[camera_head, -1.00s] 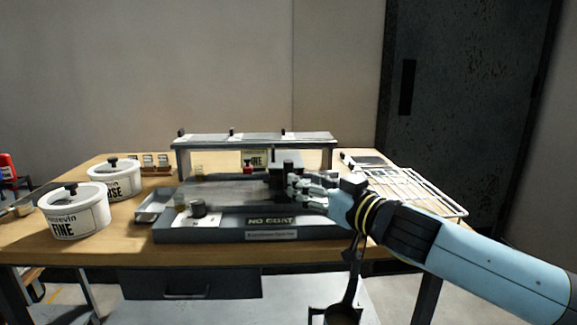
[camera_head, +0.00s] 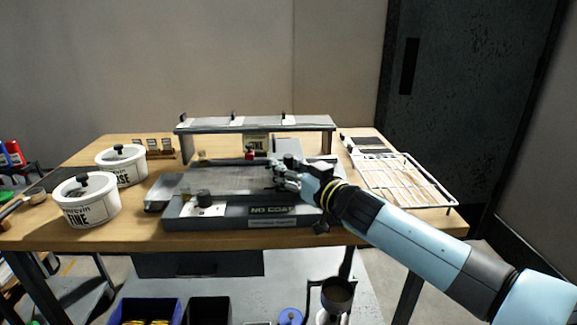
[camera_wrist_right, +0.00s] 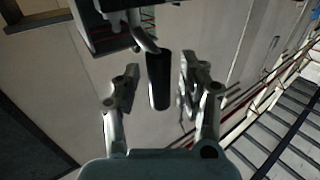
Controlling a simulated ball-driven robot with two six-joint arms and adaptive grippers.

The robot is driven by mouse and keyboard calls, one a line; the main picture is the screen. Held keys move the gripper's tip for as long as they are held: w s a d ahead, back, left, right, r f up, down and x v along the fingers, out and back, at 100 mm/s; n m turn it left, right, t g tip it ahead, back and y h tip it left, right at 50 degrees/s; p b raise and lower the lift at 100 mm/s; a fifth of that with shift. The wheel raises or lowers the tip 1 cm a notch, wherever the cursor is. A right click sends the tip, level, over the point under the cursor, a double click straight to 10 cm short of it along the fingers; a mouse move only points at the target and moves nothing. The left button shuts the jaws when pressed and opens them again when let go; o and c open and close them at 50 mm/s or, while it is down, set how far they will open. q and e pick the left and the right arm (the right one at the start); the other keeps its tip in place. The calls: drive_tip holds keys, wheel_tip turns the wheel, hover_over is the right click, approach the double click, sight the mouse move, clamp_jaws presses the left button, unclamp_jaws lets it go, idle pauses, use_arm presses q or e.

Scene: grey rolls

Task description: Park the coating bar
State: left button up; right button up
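The flat coater (camera_head: 240,211), a grey bed with a "NO COAT" label, sits on the wooden table. My right gripper (camera_head: 282,177) is over the right part of its bed. In the right wrist view, this gripper (camera_wrist_right: 157,82) is open, with a finger on either side of a black cylindrical handle (camera_wrist_right: 158,88) on a bent metal rod. Gaps show between fingers and handle. I cannot tell whether this handle belongs to the coating bar, and the bar itself is not clearly seen; the gripper and arm hide part of the bed. My left gripper is not in view.
A raised grey shelf (camera_head: 255,127) stands behind the coater. Two white lidded pots, one marked "FINE" (camera_head: 88,203) and one behind it (camera_head: 121,166), stand left. A wire rack (camera_head: 405,182) lies right. Bins (camera_head: 150,312) sit below the table.

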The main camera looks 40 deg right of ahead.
clamp_jaws()
drive_tip(key=shift+w+f, duration=0.1)
drive_tip(key=shift+f, duration=0.15)
idle(0.4)
